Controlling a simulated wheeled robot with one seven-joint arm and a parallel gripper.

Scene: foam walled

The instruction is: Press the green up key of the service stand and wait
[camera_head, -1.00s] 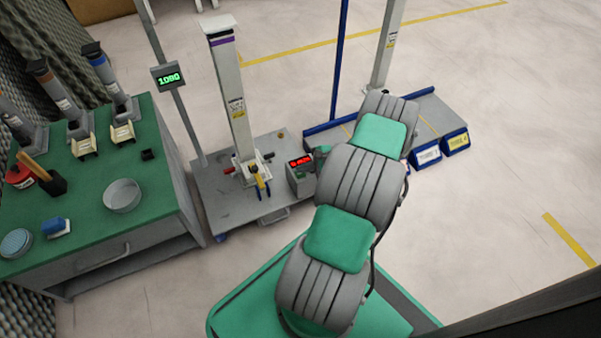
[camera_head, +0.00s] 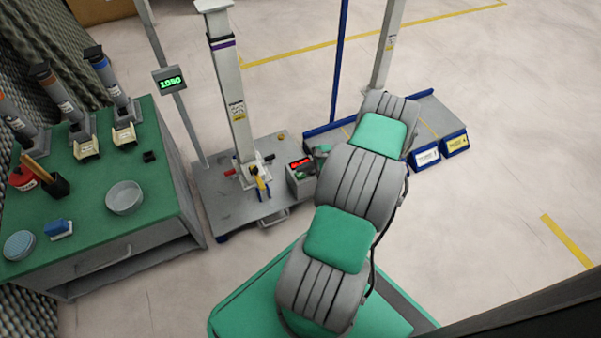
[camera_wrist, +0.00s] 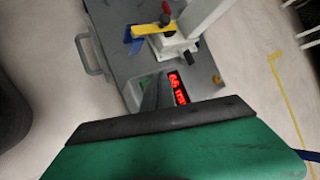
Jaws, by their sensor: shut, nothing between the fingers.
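The service stand has a grey base plate (camera_head: 225,205) and a white column (camera_head: 238,115) with a purple band. Its control box (camera_head: 299,183) carries a red lit display (camera_head: 300,163), which also shows in the wrist view (camera_wrist: 178,88). My gripper (camera_wrist: 150,93) is shut and empty, its dark fingers pointing down at the control box beside the display. A bit of green panel shows by the fingers. In the head view my arm mostly hides the gripper.
A green-topped bench (camera_head: 95,215) with a bowl (camera_head: 124,197) and tools stands left. A post with a green-lit readout (camera_head: 170,80) stands behind. Two blue bins (camera_head: 425,156) and a second column (camera_head: 385,45) are right. Open floor lies farther right.

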